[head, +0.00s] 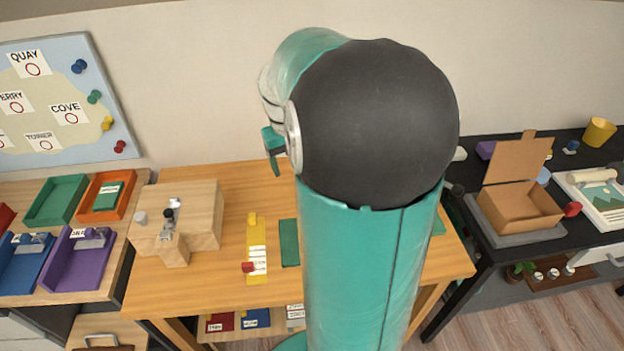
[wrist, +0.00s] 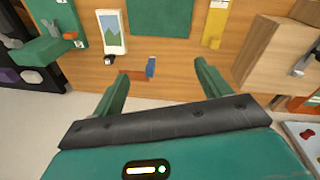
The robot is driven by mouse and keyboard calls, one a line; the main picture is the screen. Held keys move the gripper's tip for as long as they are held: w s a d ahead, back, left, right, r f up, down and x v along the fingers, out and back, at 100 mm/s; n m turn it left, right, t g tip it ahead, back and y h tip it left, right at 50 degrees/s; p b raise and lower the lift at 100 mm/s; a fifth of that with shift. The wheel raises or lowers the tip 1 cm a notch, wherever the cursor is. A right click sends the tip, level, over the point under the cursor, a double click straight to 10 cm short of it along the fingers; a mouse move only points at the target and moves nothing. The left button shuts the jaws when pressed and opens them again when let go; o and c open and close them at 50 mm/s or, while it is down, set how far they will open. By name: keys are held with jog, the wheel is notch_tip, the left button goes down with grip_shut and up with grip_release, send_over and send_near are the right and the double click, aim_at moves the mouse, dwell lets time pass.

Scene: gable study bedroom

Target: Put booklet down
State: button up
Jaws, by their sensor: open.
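A green booklet (wrist: 162,22) lies flat on the wooden table (wrist: 180,75), and part of it also shows in the head view (head: 290,242) beside my arm. Another green booklet with a white label (head: 108,195) lies in the orange tray (head: 92,208). I cannot tell which one the task means. My gripper (wrist: 160,80) is open, its two green fingers spread wide with nothing held between them. The flat booklet shows beyond the fingertips, apart from them. In the head view my arm hides much of the table.
A yellow strip (head: 256,268) and a wooden block (head: 200,212) lie left of the booklet. A small picture card (wrist: 112,32) and small blue piece (wrist: 151,66) are near it. A black desk with an open cardboard box (head: 520,205) stands right. Green, blue and purple trays stand left.

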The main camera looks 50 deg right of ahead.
jog(key=s+d+f+m+y, duration=0.1)
jog(key=s+d+f, duration=0.1)
jog(key=d+f, duration=0.3)
jog(key=s+d+f+m+g+y, duration=0.1)
jog(key=s+d+f, duration=0.2)
jog(key=d, duration=0.3)
jog(key=s+d+f+m+y, duration=0.1)
jog(key=s+d+f, duration=0.1)
jog(key=d+f, duration=0.3)
jog(key=f, duration=0.4)
jog(key=s+f, duration=0.1)
jog(key=f, duration=0.7)
jog(key=shift+s+d, duration=0.1)
jog(key=shift+s, duration=0.05)
jog(key=shift+h, duration=0.3)
jog(key=shift+c, duration=0.3)
jog(key=c, duration=0.8)
jog(key=shift+r, duration=0.15)
